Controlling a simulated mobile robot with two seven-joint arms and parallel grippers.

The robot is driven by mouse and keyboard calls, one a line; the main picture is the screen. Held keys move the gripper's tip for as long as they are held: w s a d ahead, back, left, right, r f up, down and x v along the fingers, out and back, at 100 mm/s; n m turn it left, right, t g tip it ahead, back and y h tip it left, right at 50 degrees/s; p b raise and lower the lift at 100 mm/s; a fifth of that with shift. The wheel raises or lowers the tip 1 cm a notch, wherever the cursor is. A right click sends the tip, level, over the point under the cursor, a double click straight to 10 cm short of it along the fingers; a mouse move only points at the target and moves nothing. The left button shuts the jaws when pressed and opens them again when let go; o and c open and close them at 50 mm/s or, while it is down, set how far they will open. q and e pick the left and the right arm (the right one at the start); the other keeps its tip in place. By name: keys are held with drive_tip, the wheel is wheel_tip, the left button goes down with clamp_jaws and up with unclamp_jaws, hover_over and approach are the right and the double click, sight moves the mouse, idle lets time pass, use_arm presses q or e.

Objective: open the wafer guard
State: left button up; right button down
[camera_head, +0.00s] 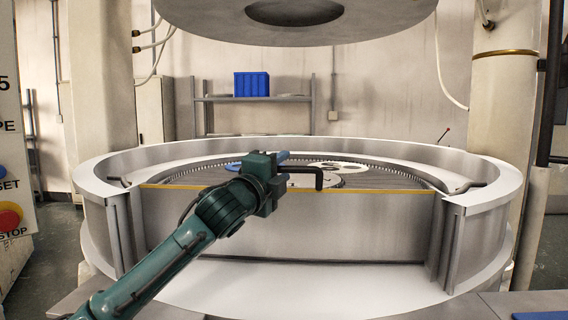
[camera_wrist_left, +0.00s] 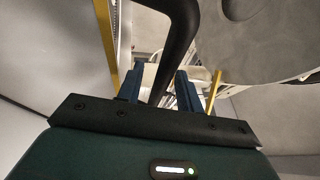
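The wafer guard (camera_head: 300,225) is a curved grey metal panel with a yellow top edge, standing upright across the front opening of the round machine. Its black bar handle (camera_head: 319,178) rises above the top edge. My left gripper (camera_head: 280,160) is at the left part of the handle and hides that end. In the left wrist view the dark handle (camera_wrist_left: 180,30) runs down between the two blue fingers (camera_wrist_left: 160,88), which stand apart with a pale gap beside the bar. They look open around it; contact is not clear. My right gripper is not in view.
A round metal ring wall (camera_head: 495,185) surrounds the toothed plate with a blue disc (camera_head: 233,167) and white discs (camera_head: 342,166). A large upper plate (camera_head: 300,25) hangs above. A control panel (camera_head: 18,150) is at the left. A blue crate (camera_head: 252,84) sits on a shelf behind.

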use_arm(q)
drive_tip(key=shift+x, duration=0.8)
clamp_jaws()
